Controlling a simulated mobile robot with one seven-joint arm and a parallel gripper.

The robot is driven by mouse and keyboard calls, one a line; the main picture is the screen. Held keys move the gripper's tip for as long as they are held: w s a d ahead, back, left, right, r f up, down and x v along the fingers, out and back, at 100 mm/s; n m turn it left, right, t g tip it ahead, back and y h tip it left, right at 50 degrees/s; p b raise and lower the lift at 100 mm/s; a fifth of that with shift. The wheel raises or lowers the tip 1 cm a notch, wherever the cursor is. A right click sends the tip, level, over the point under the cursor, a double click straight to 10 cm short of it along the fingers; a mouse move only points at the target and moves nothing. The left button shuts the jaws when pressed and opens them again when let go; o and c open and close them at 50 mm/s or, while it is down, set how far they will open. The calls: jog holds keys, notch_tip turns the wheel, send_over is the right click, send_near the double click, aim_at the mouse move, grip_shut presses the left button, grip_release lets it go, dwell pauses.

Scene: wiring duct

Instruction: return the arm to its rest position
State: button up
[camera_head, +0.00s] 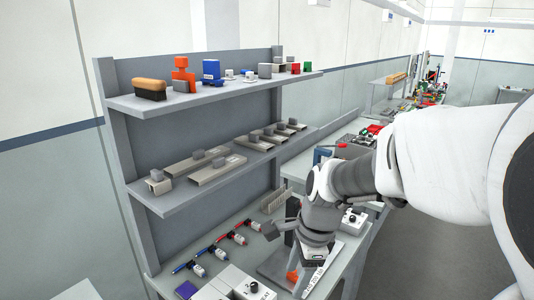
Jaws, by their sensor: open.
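My white and grey arm reaches in from the right side of the head view. Its wrist hangs over the worktop beside the shelf unit. My gripper (304,262) points down above the front part of the worktop (228,262). It is open, and I see nothing held in it. The fingertips are small and partly hidden against the things behind them. A small orange piece (292,276) shows close to the gripper; whether they touch I cannot tell.
A grey shelf unit (118,130) stands left of my arm, with a brush (150,89), small parts and duct pieces (217,169) on it. Red and blue pens (232,237) and a white box (354,221) are on the worktop. The floor (410,245) at right is clear.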

jog(key=s+d+r+n+t+h, duration=0.1)
jog(key=s+d+r+n+t, duration=0.1)
jog(key=s+d+r+n, duration=0.2)
jog(key=s+d+r+n+t+h, duration=0.1)
jog(key=s+d+r+n, duration=0.3)
jog(key=s+n, duration=0.5)
jog(key=r+n+t, duration=0.1)
jog(key=n, duration=0.2)
jog(key=shift+s+r, duration=0.2)
jog(key=shift+s, duration=0.05)
jog(key=shift+a+n, duration=0.1)
jog(key=shift+n, duration=0.2)
dwell(0.4)
